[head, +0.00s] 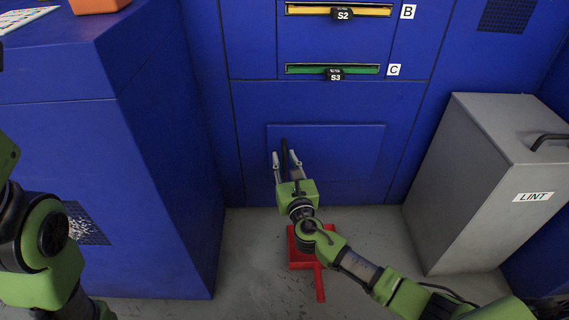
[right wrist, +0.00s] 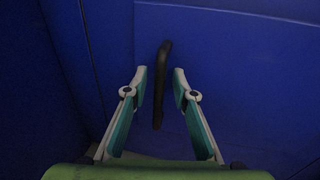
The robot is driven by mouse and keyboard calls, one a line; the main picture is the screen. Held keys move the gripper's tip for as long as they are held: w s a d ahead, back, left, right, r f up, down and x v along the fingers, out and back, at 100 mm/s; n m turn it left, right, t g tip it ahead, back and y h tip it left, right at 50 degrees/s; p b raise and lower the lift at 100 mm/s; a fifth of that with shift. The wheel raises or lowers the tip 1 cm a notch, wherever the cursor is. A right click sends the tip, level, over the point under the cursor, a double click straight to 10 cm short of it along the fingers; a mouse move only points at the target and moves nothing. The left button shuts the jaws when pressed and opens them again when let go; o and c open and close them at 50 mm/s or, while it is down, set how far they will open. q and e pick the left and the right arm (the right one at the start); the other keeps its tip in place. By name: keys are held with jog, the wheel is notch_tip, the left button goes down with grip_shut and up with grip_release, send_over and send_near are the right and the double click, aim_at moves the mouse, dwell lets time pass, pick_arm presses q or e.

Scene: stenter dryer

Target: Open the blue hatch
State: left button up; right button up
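The blue hatch (head: 345,150) is a rectangular panel low on the blue machine front, and it looks closed. Its black vertical handle (head: 284,149) is near the hatch's left side. In the right wrist view the handle (right wrist: 161,85) stands upright between and beyond my fingertips. My right gripper (head: 287,155) is open in front of the handle, one finger on each side; in the right wrist view its fingertips (right wrist: 161,72) show a gap to the handle on both sides. My left arm shows at the left edge of the head view, but its gripper is out of frame.
A red tool or tray with a handle (head: 319,283) lies on the grey floor below my right arm. A grey LINT bin (head: 455,190) stands at the right. A blue cabinet (head: 150,150) stands at the left.

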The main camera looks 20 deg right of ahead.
jog(key=shift+w, duration=0.3)
grip_shut()
jog(key=shift+s, duration=0.15)
